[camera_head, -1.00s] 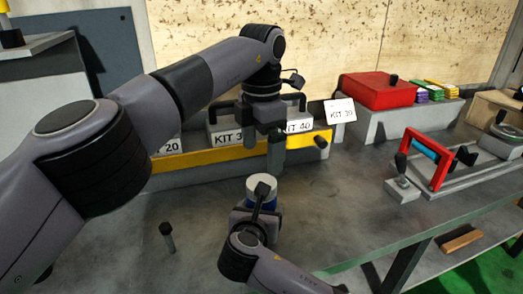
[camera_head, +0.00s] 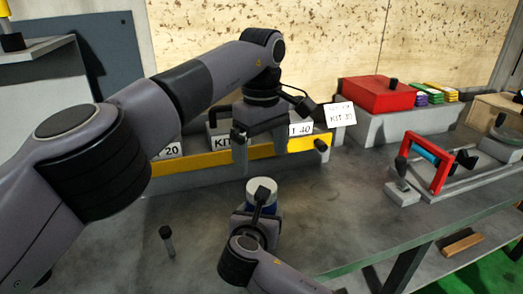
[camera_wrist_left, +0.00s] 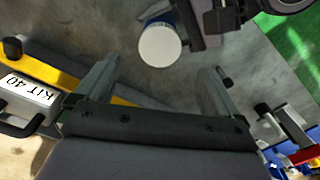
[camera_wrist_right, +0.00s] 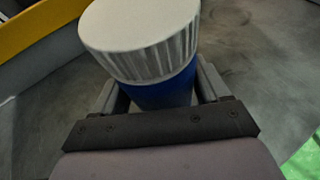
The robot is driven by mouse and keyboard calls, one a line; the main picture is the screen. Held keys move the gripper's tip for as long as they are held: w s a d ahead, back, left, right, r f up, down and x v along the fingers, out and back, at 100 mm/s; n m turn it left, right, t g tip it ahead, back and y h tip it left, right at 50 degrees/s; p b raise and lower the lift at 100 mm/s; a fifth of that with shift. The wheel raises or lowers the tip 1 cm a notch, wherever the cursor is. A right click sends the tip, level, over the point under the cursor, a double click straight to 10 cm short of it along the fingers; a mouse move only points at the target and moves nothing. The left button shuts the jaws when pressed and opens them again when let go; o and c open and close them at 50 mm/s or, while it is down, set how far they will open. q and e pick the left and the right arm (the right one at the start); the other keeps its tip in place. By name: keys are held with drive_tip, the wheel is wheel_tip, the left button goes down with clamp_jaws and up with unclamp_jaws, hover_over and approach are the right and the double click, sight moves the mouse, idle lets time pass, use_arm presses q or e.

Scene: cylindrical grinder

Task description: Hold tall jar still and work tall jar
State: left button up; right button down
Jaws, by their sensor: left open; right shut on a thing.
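The tall jar (camera_head: 262,186) has a ribbed white lid and a blue body and stands upright on the grey table. The right wrist view shows its lid (camera_wrist_right: 140,42) and blue body (camera_wrist_right: 165,90) close up. My right gripper (camera_head: 258,212) is shut on the jar's body, one finger on each side; the right wrist view shows both fingers (camera_wrist_right: 158,98). My left gripper (camera_head: 277,140) is open and empty above and behind the jar. In the left wrist view the lid (camera_wrist_left: 161,45) lies beyond the gap between the open fingers (camera_wrist_left: 156,78).
A yellow-fronted rack (camera_head: 200,160) of labelled kits stands behind the jar. A red box (camera_head: 378,94) and a red-framed fixture (camera_head: 428,165) are to the right. A small dark upright cylinder (camera_head: 167,240) stands at left front. Table around the jar is mostly clear.

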use_arm(q)
drive_tip(key=shift+f, duration=4.05)
